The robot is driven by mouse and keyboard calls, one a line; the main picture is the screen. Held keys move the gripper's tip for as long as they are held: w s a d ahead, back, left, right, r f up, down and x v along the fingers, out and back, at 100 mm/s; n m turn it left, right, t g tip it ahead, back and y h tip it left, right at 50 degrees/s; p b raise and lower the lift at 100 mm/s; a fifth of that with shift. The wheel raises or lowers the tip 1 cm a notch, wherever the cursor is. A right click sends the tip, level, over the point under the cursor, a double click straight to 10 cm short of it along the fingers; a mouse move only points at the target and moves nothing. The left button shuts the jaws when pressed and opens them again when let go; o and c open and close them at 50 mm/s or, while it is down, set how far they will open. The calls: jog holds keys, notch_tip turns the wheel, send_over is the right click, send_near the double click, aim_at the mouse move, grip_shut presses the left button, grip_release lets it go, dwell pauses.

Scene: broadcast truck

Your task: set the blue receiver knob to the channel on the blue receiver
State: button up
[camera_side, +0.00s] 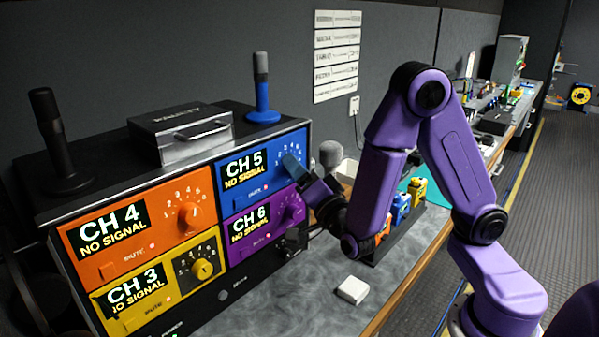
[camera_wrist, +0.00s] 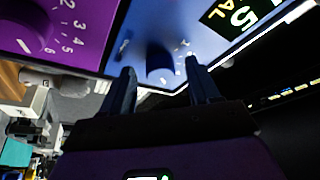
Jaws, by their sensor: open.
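The blue receiver (camera_side: 268,187) is the upper right panel of the rack, and its display (camera_side: 244,168) reads "CH 5 NO SIGNAL". The blue knob (camera_wrist: 160,58) shows in the wrist view, dark and partly in shadow; which number it points at is not readable. My gripper (camera_wrist: 159,67) is open, with one finger on each side of the knob in that view. Whether the fingers touch it is not clear. In the side view my gripper (camera_side: 294,168) is at the right part of the blue panel and hides the knob there.
The orange CH 4 receiver (camera_side: 115,263), yellow CH 3 receiver (camera_side: 205,250) and purple CH 6 receiver (camera_side: 268,232) adjoin the blue one. A blue antenna (camera_side: 262,90) and a metal case (camera_side: 190,135) stand on top. A white block (camera_side: 352,290) lies on the counter.

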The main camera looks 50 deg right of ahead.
jog(key=shift+w, duration=0.1)
jog(key=c, duration=1)
jog(key=shift+a+m+g, duration=0.1)
jog(key=shift+m+g, duration=0.3)
jog(key=shift+m, duration=0.5)
jog(key=shift+c, duration=0.2)
jog(key=o, duration=1)
jog(key=shift+o, duration=0.2)
jog(key=v, duration=1.7)
jog(key=shift+a+f, duration=0.2)
